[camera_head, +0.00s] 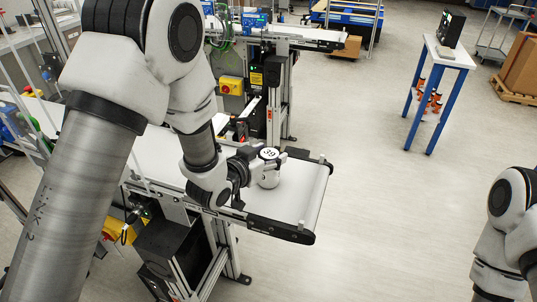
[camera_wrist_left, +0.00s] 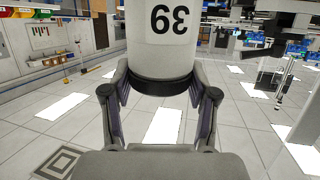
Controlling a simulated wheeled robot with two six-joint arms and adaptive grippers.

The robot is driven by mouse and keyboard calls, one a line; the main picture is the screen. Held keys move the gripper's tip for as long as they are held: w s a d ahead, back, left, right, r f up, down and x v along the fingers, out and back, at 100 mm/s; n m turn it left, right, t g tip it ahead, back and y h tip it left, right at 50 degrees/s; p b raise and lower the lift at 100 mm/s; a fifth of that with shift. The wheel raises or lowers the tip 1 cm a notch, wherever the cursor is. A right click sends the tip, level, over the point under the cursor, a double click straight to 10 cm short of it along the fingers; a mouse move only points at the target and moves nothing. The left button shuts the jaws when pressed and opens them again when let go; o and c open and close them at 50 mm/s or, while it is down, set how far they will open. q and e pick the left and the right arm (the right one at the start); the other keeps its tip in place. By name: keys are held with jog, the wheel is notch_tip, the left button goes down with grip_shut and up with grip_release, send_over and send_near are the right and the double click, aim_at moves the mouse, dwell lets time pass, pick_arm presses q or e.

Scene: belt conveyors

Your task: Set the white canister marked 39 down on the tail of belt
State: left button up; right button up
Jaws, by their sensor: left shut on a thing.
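My left gripper (camera_head: 266,160) is shut on the canister, coming from the left. In the left wrist view the canister (camera_wrist_left: 160,45) sits between the two fingers (camera_wrist_left: 160,98), its black 39 upside down and a dark band at one end. My right arm shows at the right edge, but its gripper is out of view.
The near belt's black end frame (camera_head: 282,231) borders open floor. Another conveyor (camera_head: 300,35) stands behind. A white table with blue legs (camera_head: 449,52) stands at the back right, near cardboard boxes (camera_head: 521,68). The floor between is clear.

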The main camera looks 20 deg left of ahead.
pick_arm(q)
jog(key=o, duration=1.4)
jog(key=shift+o, duration=0.8)
jog(key=shift+s+a, duration=0.1)
jog(key=shift+a, duration=0.15)
jog(key=shift+d, duration=0.1)
